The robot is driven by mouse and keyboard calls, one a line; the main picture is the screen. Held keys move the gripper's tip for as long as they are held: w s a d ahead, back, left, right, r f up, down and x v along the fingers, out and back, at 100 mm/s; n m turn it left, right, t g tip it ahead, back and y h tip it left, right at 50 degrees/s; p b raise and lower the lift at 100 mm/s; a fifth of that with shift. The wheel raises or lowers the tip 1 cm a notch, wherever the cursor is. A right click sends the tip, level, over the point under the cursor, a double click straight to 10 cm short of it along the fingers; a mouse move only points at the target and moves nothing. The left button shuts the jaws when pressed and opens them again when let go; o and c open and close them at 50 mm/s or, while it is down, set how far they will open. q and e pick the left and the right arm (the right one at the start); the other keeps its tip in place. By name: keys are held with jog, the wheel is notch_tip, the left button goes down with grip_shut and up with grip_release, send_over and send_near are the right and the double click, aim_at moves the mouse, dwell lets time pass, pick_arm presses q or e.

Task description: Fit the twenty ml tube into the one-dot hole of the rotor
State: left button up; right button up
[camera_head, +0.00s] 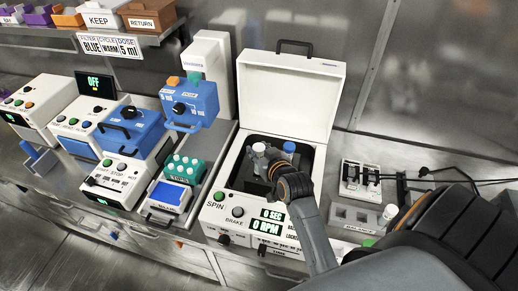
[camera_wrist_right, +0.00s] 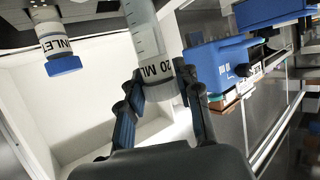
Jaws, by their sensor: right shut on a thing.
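The twenty ml tube (camera_wrist_right: 148,48) is clear with graduation marks and a "20 ML" label. My right gripper (camera_wrist_right: 160,92) is shut around its labelled end. In the head view, my right gripper (camera_head: 272,168) is over the dark bowl of the open white centrifuge (camera_head: 229,213), and the tube's pale upper end (camera_head: 259,149) shows beside the fingers. The rotor (camera_head: 247,182) is mostly hidden by the gripper, and its dots cannot be made out. Whether the tube sits in a hole cannot be told. My left gripper is not in view.
The raised lid (camera_head: 289,95) is behind. A grey rack (camera_head: 356,215) is right; blue dispensers (camera_head: 190,103) and a green rack (camera_head: 183,170) are left.

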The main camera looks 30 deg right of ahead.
jog(key=shift+p, duration=0.65)
dwell(1.0)
jog(key=shift+f+b, duration=1.65)
jog(key=shift+f, duration=1.05)
jog(key=shift+r, duration=0.2)
jog(key=shift+r+p, duration=2.25)
jog(key=shift+p, duration=0.4)
jog(key=shift+p, duration=0.85)
